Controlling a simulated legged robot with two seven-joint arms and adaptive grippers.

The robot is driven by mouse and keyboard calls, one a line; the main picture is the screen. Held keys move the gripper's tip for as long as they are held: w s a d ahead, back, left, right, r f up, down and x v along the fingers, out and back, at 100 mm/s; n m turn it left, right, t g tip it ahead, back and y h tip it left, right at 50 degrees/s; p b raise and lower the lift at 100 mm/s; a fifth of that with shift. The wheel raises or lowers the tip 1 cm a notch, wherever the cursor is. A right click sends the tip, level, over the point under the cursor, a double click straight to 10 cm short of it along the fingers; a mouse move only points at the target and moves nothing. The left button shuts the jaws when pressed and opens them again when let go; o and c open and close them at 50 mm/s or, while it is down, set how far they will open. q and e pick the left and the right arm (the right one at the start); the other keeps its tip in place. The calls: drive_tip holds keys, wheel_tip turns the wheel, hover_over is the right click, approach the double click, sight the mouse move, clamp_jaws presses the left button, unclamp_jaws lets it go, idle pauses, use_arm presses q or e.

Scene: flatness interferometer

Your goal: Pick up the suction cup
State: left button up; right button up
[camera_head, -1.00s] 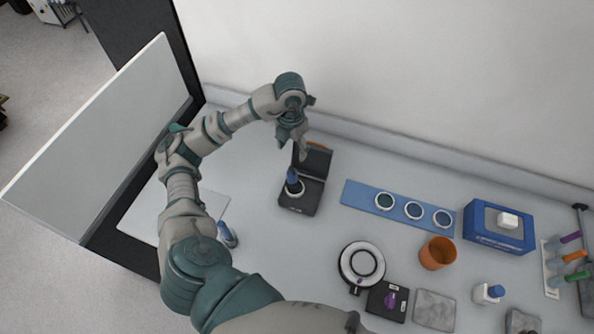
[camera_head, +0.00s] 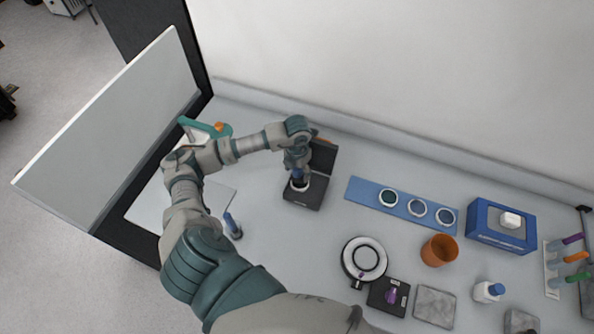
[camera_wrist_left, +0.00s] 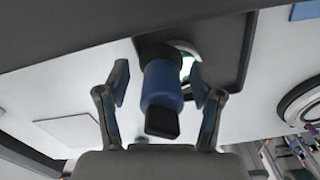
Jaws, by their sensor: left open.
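The suction cup, a blue handle with a black end, stands upright on a pale round disc in the open black case (camera_head: 311,197). In the head view its handle (camera_head: 297,176) is partly hidden by my left gripper (camera_head: 298,169). In the left wrist view the blue handle (camera_wrist_left: 162,85) lies between the spread fingers of my left gripper (camera_wrist_left: 160,88), with a gap on each side. My left gripper is open and empty. My right gripper is not in view.
Another blue-handled item (camera_head: 231,225) stands left of the case. A blue strip (camera_head: 359,192) with three round discs, an orange cup (camera_head: 439,251), a ring-shaped device (camera_head: 350,259) and a blue box (camera_head: 484,236) are to the right. A wall runs behind the case.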

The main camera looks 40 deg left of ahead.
use_arm(q)
clamp_jaws()
drive_tip(key=shift+r, duration=0.15)
